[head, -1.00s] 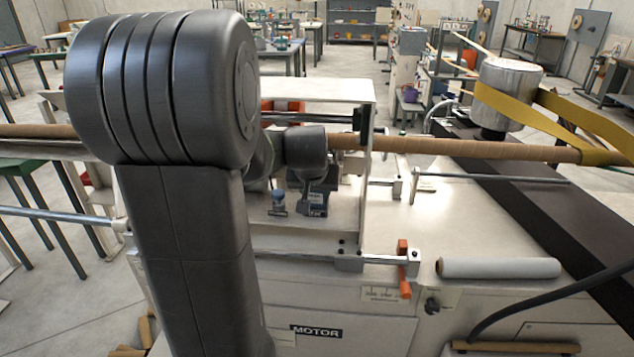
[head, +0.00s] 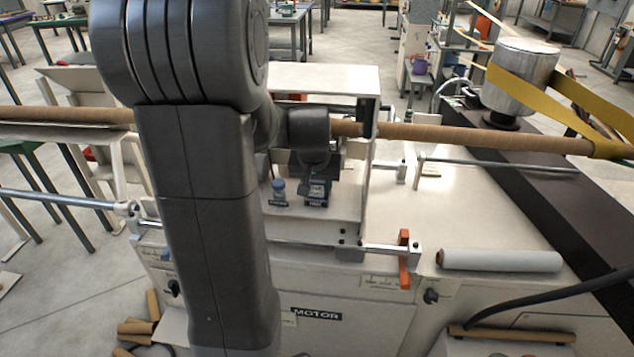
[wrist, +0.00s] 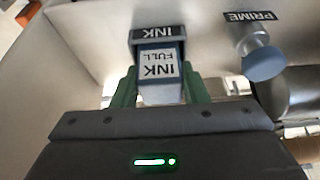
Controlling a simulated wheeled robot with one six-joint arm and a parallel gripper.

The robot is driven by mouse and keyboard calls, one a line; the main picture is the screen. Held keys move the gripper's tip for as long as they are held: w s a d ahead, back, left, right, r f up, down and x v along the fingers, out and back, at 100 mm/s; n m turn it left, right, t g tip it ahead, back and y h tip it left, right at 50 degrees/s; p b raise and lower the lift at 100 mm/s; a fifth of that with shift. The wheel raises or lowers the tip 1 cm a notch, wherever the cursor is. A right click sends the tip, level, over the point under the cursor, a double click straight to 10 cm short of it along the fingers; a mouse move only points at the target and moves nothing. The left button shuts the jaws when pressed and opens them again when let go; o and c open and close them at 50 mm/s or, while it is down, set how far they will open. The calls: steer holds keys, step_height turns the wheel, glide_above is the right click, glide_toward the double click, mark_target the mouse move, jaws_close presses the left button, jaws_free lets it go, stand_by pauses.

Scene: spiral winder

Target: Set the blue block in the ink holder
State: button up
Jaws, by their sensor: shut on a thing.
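The blue block (wrist: 158,75), with a white label reading "INK FULL", is between the green fingers of my gripper (wrist: 160,88) in the wrist view. The gripper is shut on it. The dark ink holder (wrist: 157,34), labelled "INK", is right at the block's far end. The block meets or overlaps the holder; I cannot tell how deep it sits. In the head view, my gripper (head: 317,183) is low in front of the machine's panel, at the holder (head: 316,203). My arm hides part of the machine there.
A blue-grey knob (wrist: 264,62) labelled "PRIME" stands close beside the ink holder. An orange handle (head: 404,258) and a metal rod are at the right. A white roll (head: 499,260) lies on the machine top. A long brown tube (head: 480,139) crosses behind.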

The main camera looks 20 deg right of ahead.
steer(key=o, duration=1)
steer(key=shift+f, duration=0.1)
steer(key=shift+r, duration=0.35)
steer(key=v, duration=1.1)
steer(key=shift+s+r, duration=0.1)
steer(key=shift+r, duration=0.25)
